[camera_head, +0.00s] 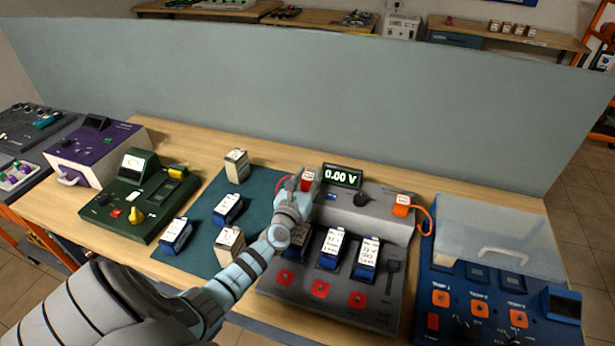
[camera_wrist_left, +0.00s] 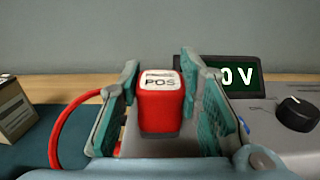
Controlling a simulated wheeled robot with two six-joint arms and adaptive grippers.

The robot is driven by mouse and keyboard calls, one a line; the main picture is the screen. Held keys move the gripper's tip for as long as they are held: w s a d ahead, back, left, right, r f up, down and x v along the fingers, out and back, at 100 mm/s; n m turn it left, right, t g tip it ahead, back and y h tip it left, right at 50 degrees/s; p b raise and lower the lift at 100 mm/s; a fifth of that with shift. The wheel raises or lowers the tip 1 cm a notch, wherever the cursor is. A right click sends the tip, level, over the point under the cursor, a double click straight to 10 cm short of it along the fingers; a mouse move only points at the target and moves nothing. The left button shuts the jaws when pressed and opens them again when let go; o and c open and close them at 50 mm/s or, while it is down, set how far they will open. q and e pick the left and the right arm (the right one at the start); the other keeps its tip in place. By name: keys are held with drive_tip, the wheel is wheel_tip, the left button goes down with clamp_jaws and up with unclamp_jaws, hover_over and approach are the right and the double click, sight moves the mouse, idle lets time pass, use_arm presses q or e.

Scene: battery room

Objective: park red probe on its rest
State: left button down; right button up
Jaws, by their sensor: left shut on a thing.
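The red probe (camera_head: 307,178) has a white top label reading POS in the left wrist view (camera_wrist_left: 160,105). My left gripper (camera_head: 302,186) is shut on it, one finger on each side, and the probe looks upright. They are at the left end of the grey tester's raised back part (camera_head: 375,217), left of its display (camera_head: 342,176), which reads 0.00 V. A red cable (camera_wrist_left: 62,135) loops out left of the probe. The probe's underside and any rest below it are hidden, so I cannot tell whether it touches. My right gripper is not in view.
An orange probe (camera_head: 401,205) sits at the tester's right end. Labelled batteries stand in the tester's front bays and on the green mat (camera_head: 199,257). A green device (camera_head: 137,200) is left, a blue charger (camera_head: 445,262) with a clear cover right. A grey-blue partition (camera_head: 320,100) stands behind.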

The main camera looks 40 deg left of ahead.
use_arm(q)
drive_tip(key=shift+f+b, duration=0.35)
drive_tip(key=c, duration=1.4)
unclamp_jaws()
drive_tip(key=shift+c, duration=0.2)
drive_tip(key=shift+s+d+p, duration=0.15)
drive_tip(key=shift+s+p, duration=0.25)
drive_tip(key=shift+s, duration=0.15)
drive_tip(key=p+v, duration=0.2)
drive_tip(key=v, duration=0.8)
drive_tip(key=shift+r, duration=0.1)
